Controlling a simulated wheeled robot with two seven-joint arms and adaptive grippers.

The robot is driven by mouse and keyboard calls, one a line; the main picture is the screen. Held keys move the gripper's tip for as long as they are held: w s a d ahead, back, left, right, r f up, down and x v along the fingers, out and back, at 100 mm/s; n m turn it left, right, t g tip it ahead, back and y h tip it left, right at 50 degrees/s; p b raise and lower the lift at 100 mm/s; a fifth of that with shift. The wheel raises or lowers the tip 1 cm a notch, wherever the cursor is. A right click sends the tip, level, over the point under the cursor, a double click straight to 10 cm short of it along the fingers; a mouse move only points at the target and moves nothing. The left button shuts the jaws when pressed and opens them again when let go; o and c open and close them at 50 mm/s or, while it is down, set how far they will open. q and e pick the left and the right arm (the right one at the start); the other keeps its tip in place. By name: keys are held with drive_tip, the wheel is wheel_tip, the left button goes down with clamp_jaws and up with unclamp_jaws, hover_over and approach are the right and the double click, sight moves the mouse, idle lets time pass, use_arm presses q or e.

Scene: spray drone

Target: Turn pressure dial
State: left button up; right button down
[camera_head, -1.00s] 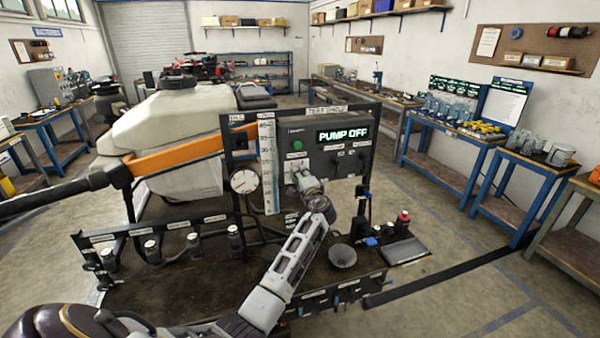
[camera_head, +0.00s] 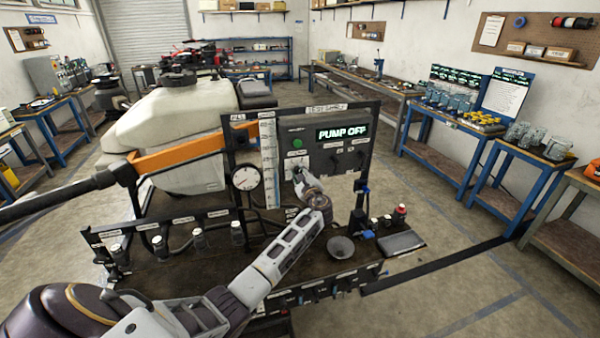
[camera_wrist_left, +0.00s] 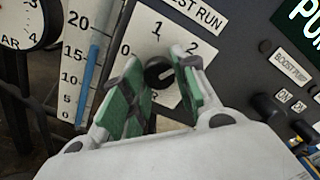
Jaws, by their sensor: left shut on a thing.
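The plate also shows in the head view (camera_head: 296,161) on the dark test panel. My left gripper (camera_head: 297,172) is at the panel. In the left wrist view its green-padded fingers (camera_wrist_left: 155,80) are on either side of the knob, shut on it. The right finger partly covers the plate. The panel display (camera_head: 342,132) reads PUMP OFF. My right gripper is not in view.
A round white gauge (camera_head: 246,177) and a blue level scale (camera_head: 269,165) stand left of the dial. A grey funnel (camera_head: 341,247) and a red-capped bottle (camera_head: 399,215) are on the bench below. Black switches (camera_wrist_left: 282,112) sit right of the dial.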

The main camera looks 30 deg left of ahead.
use_arm(q)
drive_tip(key=m, duration=1.1)
drive_tip(key=shift+s+f+m, duration=0.15)
drive_tip(key=shift+f+m, duration=0.2)
drive_tip(key=shift+m, duration=0.05)
idle(0.4)
drive_tip(key=o, duration=0.9)
drive_tip(key=shift+o, duration=0.6)
drive_tip(key=shift+r, duration=0.15)
drive_tip(key=shift+s, duration=0.1)
drive_tip(key=v, duration=1.2)
